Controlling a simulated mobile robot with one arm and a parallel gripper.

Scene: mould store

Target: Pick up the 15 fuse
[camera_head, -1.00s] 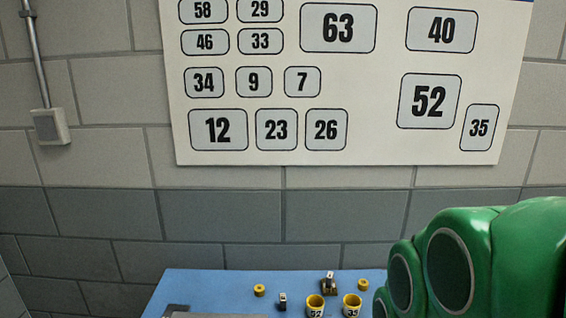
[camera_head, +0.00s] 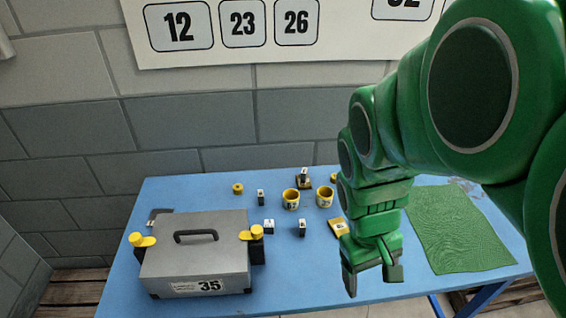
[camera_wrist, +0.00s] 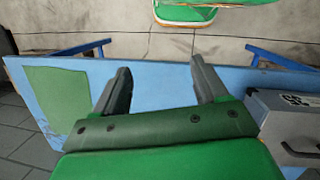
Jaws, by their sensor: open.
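Several small dark blocks with white labelled faces are on the blue table in the head view: one at the back (camera_head: 261,196), one in the middle (camera_head: 268,226), one to its right (camera_head: 302,229), and one on a yellow-and-dark base (camera_head: 304,176). Their labels are too small to read, so I cannot tell which is the 15 fuse. My gripper (camera_head: 370,274) is open and empty, pointing down over the table's front right, right of and nearer than these blocks. In the wrist view my open gripper (camera_wrist: 165,80) has only bare blue table between its fingers.
A grey case marked 35 (camera_head: 208,258) with yellow-topped clamps stands at the left of the table (camera_head: 330,290). Two yellow cups (camera_head: 290,199) (camera_head: 325,196), a yellow ring (camera_head: 237,188) and a yellow piece (camera_head: 338,227) lie around the blocks. A green mat (camera_head: 458,230) lies at right.

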